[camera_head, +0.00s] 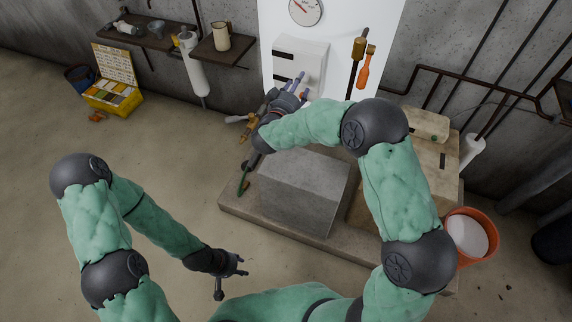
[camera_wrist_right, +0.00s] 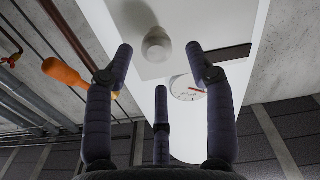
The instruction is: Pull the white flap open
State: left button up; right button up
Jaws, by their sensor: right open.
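The white flap (camera_head: 291,67) is on the front of a white box on the white wall panel, with dark slots beside it. In the right wrist view its pale face (camera_wrist_right: 190,18) carries a round white knob (camera_wrist_right: 157,46). My right gripper (camera_head: 300,84) is in front of the box's lower part. In the wrist view its fingers (camera_wrist_right: 158,64) are spread, with the knob showing between the tips; contact cannot be told. In the head view the gripper hides the knob. My left gripper (camera_head: 241,267) hangs low over the floor, away from the flap; its finger opening is unclear.
A dial (camera_head: 305,10) is above the box. Orange-handled tools (camera_head: 365,68) hang to its right. A grey block (camera_head: 303,190) stands on a low plinth below my right arm. An orange bucket (camera_head: 470,225) is at right. The floor at left is mostly clear.

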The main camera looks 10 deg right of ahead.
jog(key=f+v, duration=0.1)
jog(key=v, duration=0.5)
jog(key=s+f+n+g+y+b, duration=0.1)
jog(key=f+y, duration=0.3)
jog(key=f, duration=0.9)
jog(key=s+a+f+n+g+y+b, duration=0.1)
jog(key=s+f+g+y+b, duration=0.1)
jog(key=f, duration=1.1)
jog(key=shift+s+a+f+g+y+b, duration=0.2)
jog(key=shift+s+f+g+y+b, duration=0.2)
jog(key=shift+s+y+b, duration=0.6)
jog(key=shift+w+f, duration=0.1)
jog(key=shift+w, duration=0.1)
